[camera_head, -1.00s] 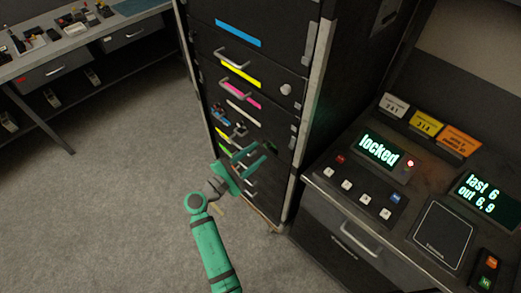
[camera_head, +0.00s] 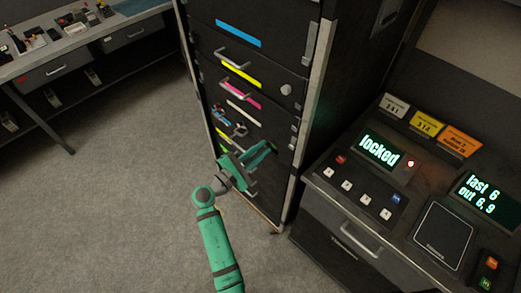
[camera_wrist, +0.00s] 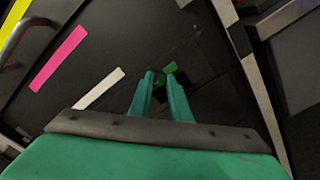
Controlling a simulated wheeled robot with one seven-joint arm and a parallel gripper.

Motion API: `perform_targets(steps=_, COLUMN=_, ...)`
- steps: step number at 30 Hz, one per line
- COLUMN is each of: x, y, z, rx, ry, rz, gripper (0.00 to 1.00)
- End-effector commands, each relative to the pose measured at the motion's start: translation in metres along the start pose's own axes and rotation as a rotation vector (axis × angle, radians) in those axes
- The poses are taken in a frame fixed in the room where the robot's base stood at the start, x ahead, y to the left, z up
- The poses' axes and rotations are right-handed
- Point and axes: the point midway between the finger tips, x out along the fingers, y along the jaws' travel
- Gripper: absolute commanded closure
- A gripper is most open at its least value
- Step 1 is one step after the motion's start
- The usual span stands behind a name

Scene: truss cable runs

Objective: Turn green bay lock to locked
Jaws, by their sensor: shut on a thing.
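The cabinet (camera_head: 262,67) has several dark drawers with coloured strips. A small green piece (camera_wrist: 170,67), apparently the green bay's lock, shows at my fingertips in the wrist view. My gripper (camera_head: 268,150) reaches the right part of a lower drawer front in the head view and covers that piece there. In the wrist view my gripper (camera_wrist: 160,77) has its fingers close together, shut on the green lock. The fingers partly hide it, so its turn angle cannot be told. A yellow-green strip (camera_head: 222,146) shows left of my gripper.
A console (camera_head: 410,185) at the right has a screen (camera_head: 381,151) reading "locked" and another reading "last 6 out 6, 9". Drawer handles (camera_head: 232,62) stick out above my gripper. A workbench (camera_head: 75,45) stands back left. The floor between is clear.

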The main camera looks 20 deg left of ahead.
Motion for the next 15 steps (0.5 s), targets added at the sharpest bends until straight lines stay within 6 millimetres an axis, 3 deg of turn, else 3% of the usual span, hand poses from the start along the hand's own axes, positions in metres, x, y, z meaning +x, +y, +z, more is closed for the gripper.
perform_targets(steps=8, x=0.0010, y=-0.0001, z=0.0000, rx=0.099, ry=0.000, rz=0.000, gripper=1.00)
perform_targets(steps=15, x=0.0011, y=-0.0002, z=0.0000, rx=0.291, ry=0.000, rz=0.000, gripper=1.00)
